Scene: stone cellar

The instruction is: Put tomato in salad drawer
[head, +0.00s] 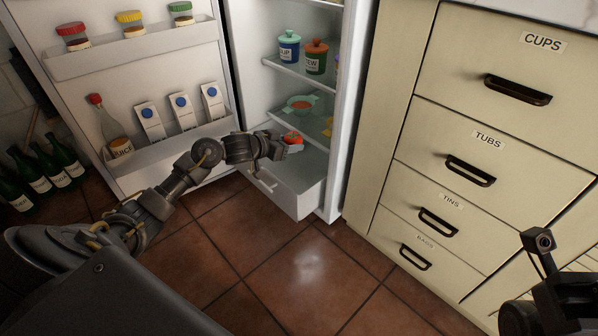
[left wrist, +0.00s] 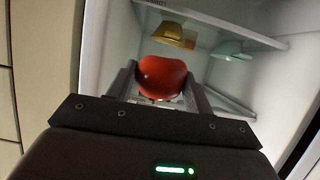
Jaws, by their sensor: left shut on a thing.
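A red tomato (head: 292,138) shows at the fingertips of my left gripper (head: 283,145), inside the open fridge. In the left wrist view the tomato (left wrist: 162,77) sits between the two fingers, and my left gripper (left wrist: 160,90) is shut on it. The salad drawer (head: 290,188) is the white drawer at the bottom of the fridge. It appears pulled out, and the tomato is above it. The drawer's inside is partly hidden by my left gripper. Part of my right arm shows at the lower right of the head view, but its fingertips cannot be made out clearly.
The fridge door (head: 150,100) stands open at left with jars, cartons and a juice bottle. Fridge shelves hold a blue tub (head: 288,48), a green tub (head: 315,58) and a bowl (head: 300,104). Cabinet drawers (head: 480,150) stand at right. Dark bottles (head: 45,170) stand at far left.

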